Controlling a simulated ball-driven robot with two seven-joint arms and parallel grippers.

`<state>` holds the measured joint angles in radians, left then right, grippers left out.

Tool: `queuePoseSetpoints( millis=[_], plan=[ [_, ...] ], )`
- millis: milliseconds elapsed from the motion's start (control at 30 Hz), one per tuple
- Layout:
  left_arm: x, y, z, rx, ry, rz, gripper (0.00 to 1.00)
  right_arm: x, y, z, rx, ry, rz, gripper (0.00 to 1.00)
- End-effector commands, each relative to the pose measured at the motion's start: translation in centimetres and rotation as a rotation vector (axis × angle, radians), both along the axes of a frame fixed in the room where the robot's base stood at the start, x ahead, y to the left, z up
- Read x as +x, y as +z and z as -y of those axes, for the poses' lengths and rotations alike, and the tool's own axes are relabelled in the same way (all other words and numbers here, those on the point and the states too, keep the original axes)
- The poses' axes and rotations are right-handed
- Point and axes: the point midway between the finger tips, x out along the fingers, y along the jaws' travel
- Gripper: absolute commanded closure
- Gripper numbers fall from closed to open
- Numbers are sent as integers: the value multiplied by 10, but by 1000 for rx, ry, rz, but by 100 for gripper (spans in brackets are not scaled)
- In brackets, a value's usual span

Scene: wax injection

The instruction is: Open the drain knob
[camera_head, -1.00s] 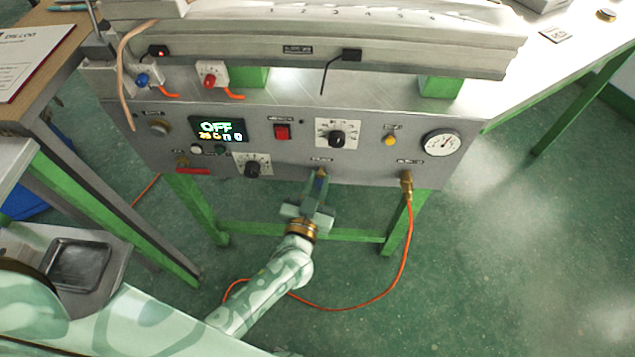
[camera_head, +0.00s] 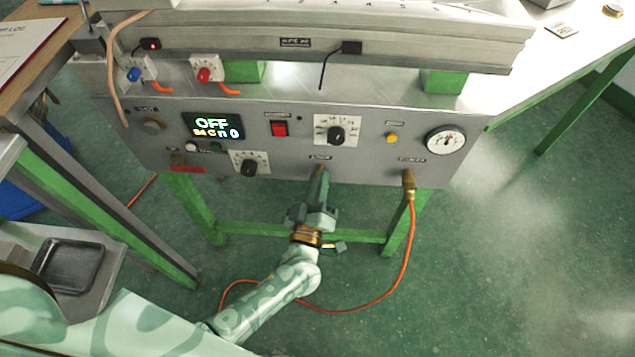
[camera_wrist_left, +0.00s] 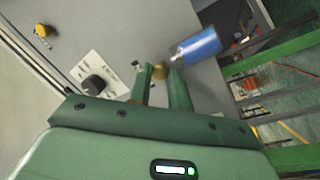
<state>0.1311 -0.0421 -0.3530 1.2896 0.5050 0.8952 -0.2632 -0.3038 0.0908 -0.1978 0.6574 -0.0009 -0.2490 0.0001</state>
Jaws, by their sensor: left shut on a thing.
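The control panel (camera_head: 365,165) fills the middle of the head view. My left gripper (camera_head: 319,180) reaches up to its lower edge, under a small label, at the drain knob. The gripper's fingers cover the knob in the head view. In the left wrist view a small brass-coloured drain knob (camera_wrist_left: 160,70) sits between the tips of the two green fingers, which are shut on it. The gripper is rolled, so its fingers overlap in the head view. How far the knob is turned cannot be made out. My right gripper is not in view.
A brass fitting (camera_head: 408,181) with an orange hose hangs right of my gripper. A pressure gauge (camera_head: 445,142), a black dial (camera_head: 336,136) and a display reading OFF (camera_head: 212,125) are on the panel. A blue cylinder (camera_wrist_left: 197,46) is close beside the fingers in the wrist view.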

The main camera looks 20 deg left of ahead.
Motion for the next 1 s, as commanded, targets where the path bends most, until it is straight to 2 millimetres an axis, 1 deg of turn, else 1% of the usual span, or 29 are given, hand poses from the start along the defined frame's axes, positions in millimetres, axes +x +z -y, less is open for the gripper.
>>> queuePoseSetpoints(
  millis=[33, 167, 300, 500, 700, 1000],
  plan=[
    [-1, -3, 2, -41, -3, 8, 100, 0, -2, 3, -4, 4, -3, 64],
    [-1, -4, 3, -160, -3, 44, 100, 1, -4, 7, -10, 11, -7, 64],
    [-1, -4, 3, -282, -3, 81, 100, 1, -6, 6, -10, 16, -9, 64],
    [0, -4, 4, -439, -1, 129, 100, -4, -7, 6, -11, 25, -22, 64],
    [0, -3, 5, -555, -1, 165, 100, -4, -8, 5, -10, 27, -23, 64],
    [0, -2, 5, -642, -1, 192, 100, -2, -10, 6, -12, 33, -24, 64]
  ],
)
